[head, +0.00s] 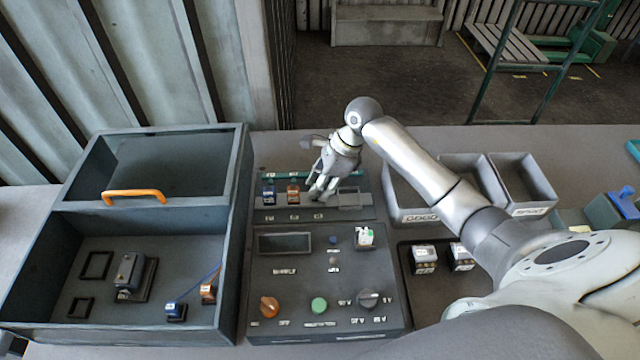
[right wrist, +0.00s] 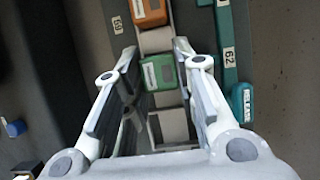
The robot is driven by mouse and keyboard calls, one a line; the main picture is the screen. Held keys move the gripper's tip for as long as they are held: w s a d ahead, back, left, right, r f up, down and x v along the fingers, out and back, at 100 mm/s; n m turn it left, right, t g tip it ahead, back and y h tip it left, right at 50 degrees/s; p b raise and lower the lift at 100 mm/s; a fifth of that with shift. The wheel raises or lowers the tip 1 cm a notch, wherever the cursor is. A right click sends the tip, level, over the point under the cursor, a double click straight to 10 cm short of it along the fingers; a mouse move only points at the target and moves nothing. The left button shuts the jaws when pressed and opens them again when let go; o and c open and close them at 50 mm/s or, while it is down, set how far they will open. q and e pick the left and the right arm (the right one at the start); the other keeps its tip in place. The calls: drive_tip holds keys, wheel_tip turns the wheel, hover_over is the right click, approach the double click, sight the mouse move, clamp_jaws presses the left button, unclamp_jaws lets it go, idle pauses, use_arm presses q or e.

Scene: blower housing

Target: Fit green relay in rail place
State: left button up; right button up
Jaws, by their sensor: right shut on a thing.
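My right gripper (head: 322,188) is over the rail panel (head: 345,213) at the back of the control box. In the right wrist view the gripper (right wrist: 157,52) is shut on the green relay (right wrist: 163,75), which sits between its fingertips. The relay is in line with the row of rail places, beside the orange relay (right wrist: 149,12); I cannot tell whether it is fully seated. In the head view the gripper hides the green relay. The orange relay (head: 293,194) and a blue relay (head: 268,194) stand on the rail to its left. My left gripper is not in view.
An open dark cabinet (head: 232,235) with an orange handle (head: 134,195) stands at left. The box front (head: 290,285) has knobs and a green button. Grey bins (head: 527,185) and a dark tray (head: 412,285) with white-topped parts are at right.

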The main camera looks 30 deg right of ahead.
drive_tip(key=shift+f+b, duration=0.7)
drive_tip(key=shift+f, duration=0.05)
drive_tip(key=o, duration=0.9)
drive_tip(key=v, duration=1.2)
drive_tip(key=shift+r, duration=0.1)
